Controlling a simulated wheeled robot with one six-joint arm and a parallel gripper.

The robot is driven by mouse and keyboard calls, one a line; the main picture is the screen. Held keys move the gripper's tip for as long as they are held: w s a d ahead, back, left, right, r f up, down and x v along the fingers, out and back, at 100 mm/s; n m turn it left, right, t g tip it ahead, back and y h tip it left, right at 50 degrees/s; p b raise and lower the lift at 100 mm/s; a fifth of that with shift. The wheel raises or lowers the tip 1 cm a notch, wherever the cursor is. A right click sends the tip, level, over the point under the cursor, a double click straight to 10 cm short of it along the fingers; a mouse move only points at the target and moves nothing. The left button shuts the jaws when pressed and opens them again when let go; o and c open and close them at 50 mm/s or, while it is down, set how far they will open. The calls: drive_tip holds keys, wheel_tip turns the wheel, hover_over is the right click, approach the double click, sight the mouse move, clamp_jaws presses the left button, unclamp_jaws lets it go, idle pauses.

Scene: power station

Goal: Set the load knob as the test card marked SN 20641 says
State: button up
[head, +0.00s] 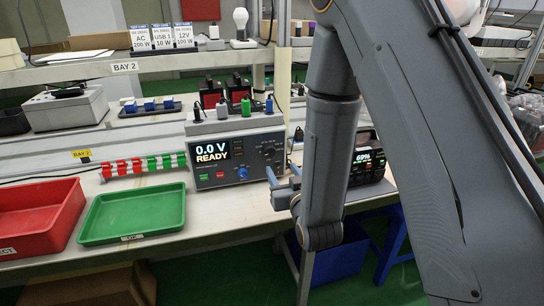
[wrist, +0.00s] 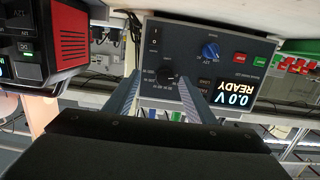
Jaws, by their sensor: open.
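The tester (head: 237,158) stands on the bench with its display reading 0.0 V READY. Its black knob (head: 269,152) has marks around it that look like a load scale; it also shows in the wrist view (wrist: 168,74), and its setting is too small to read. Three test cards stand on the shelf: AC 200 W (head: 141,38), USB 1 10 W (head: 163,37) and 12V 100 W (head: 184,37). Their small serial lines are not clearly readable. My gripper (head: 281,178) is open in front of the tester. In the wrist view its fingers appear either side of the black knob; contact cannot be told.
A blue knob (wrist: 209,50) sits beside the black one, with green and red buttons. A power station (head: 366,162) showing 69% stands close on the right. A green tray (head: 134,213) and red tray (head: 38,212) lie left. Plugs stand on the tester's top.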

sight(271, 153)
drive_tip(key=shift+t+y, duration=0.4)
drive_tip(key=shift+t, duration=0.3)
drive_tip(key=x, duration=0.2)
drive_tip(key=p+x, duration=0.1)
drive_tip(key=x, duration=0.2)
drive_tip(key=a+r+x, duration=0.1)
drive_tip(key=x, duration=0.1)
drive_tip(key=shift+w+a+p, duration=0.1)
drive_tip(key=shift+a+p, duration=0.1)
drive_tip(key=shift+p, duration=0.1)
drive_tip(key=shift+c, duration=0.3)
drive_tip(key=c, duration=1)
